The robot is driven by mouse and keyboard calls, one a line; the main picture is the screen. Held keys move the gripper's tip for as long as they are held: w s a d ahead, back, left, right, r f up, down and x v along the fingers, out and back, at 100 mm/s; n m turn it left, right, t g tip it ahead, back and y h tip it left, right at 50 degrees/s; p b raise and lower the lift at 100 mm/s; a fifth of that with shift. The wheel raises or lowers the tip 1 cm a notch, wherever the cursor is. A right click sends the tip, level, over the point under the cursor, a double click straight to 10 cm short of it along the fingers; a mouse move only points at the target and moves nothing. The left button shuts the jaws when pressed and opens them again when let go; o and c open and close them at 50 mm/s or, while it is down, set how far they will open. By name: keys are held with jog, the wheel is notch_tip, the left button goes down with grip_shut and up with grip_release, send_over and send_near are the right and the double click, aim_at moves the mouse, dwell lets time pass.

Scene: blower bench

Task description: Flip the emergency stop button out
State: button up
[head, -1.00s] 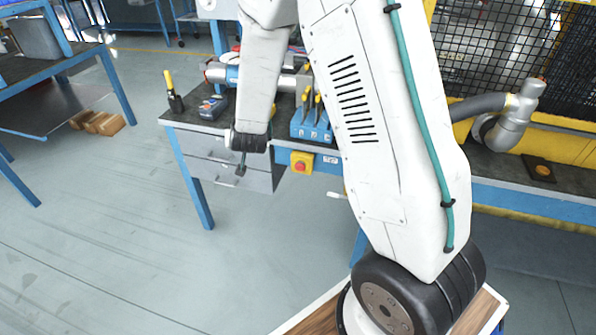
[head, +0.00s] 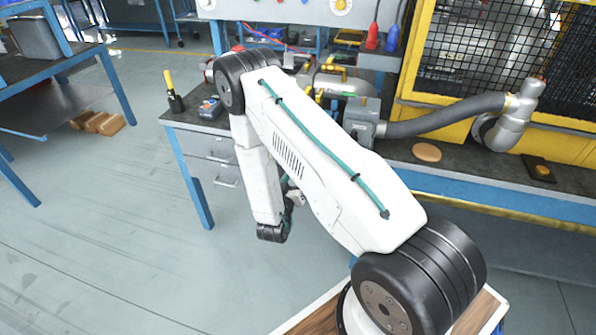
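The emergency stop button does not show now; my arm covers the part of the bench front where its yellow box with a red button showed earlier. My arm reaches up from the base, bends over the bench edge and hangs down in front of the drawers. My gripper (head: 296,198) is only partly seen beside and behind the lower arm link, small and dark with a light metal part. Its fingers are too small and too covered to tell whether they are open or shut. I cannot tell whether it touches anything.
The workbench (head: 185,119) has drawers (head: 215,150) under its left end. A grey hose (head: 445,116) runs along the bench to the right, before a mesh fence.

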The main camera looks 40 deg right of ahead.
jog(key=x, duration=0.5)
grip_shut()
